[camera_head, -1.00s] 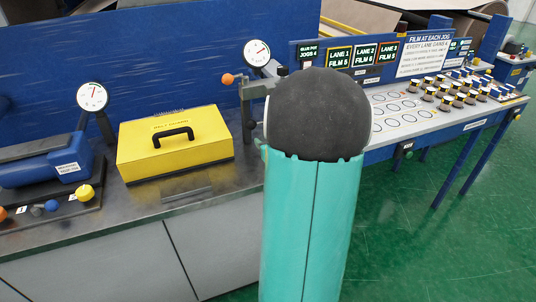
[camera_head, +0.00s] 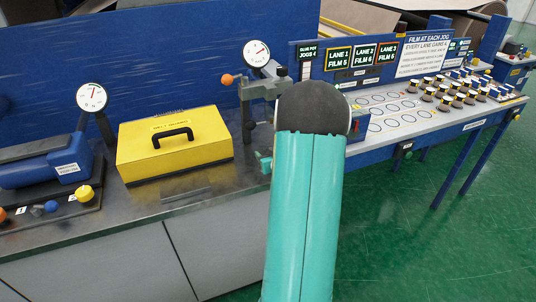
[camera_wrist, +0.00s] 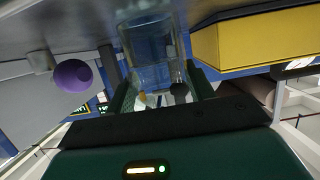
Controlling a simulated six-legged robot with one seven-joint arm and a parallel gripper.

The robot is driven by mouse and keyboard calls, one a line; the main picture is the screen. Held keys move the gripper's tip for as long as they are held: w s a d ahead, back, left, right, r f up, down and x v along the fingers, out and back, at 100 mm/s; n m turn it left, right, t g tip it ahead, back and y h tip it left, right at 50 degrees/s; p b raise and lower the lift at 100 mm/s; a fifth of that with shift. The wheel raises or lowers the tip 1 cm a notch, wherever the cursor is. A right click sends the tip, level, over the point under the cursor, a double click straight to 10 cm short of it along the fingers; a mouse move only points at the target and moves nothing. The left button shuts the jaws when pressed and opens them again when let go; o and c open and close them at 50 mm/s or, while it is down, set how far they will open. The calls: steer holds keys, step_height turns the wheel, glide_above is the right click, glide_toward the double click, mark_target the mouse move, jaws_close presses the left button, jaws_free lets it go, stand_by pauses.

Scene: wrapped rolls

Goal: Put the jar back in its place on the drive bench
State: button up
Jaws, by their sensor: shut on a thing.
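In the wrist view, a clear glass jar (camera_wrist: 152,52) is held between the two dark green fingers of my gripper (camera_wrist: 160,88). Small yellow and dark pieces show in or behind the glass; I cannot tell which. The drive bench has a grey metal top (camera_head: 190,192), with a yellow box (camera_head: 174,144) on it; this box also shows close to the jar in the wrist view (camera_wrist: 255,38). In the head view my arm hides the jar and most of my gripper; only a small teal part shows near the bench's right end.
A blue motor-like unit (camera_head: 45,165) with coloured knobs stands at the left. Two dials (camera_head: 91,97) (camera_head: 256,53) and an orange knob (camera_head: 227,79) rise from the bench. A purple ball (camera_wrist: 72,75) is left of the jar in the wrist view. Green floor (camera_head: 430,250) lies open at right.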

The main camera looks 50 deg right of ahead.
steer(key=shift+f, duration=0.15)
steer(key=o, duration=1.1)
steer(key=shift+r, duration=0.2)
steer(key=v, duration=1.2)
steer(key=w+a+r+n+g+y, duration=0.1)
steer(key=w+a+r+g, duration=0.1)
steer(key=w+a+r, duration=0.45)
steer(key=w+a+r+n+g+y, duration=0.1)
steer(key=a+r, duration=0.3)
steer(key=a, duration=0.6)
steer(key=s+a+r+n+g+y, duration=0.1)
steer(key=s+a, duration=0.3)
steer(key=a, duration=0.4)
steer(key=s+a+r+n+g+y, duration=0.1)
steer(key=s+a+y, duration=0.1)
steer(key=a, duration=0.7)
steer(key=s+a+r+n+g+y, duration=0.2)
steer(key=s+a, duration=0.3)
steer(key=a, duration=0.4)
steer(key=shift+s+a+y, duration=0.2)
steer(key=shift+s+y, duration=0.1)
steer(key=shift+s, duration=0.05)
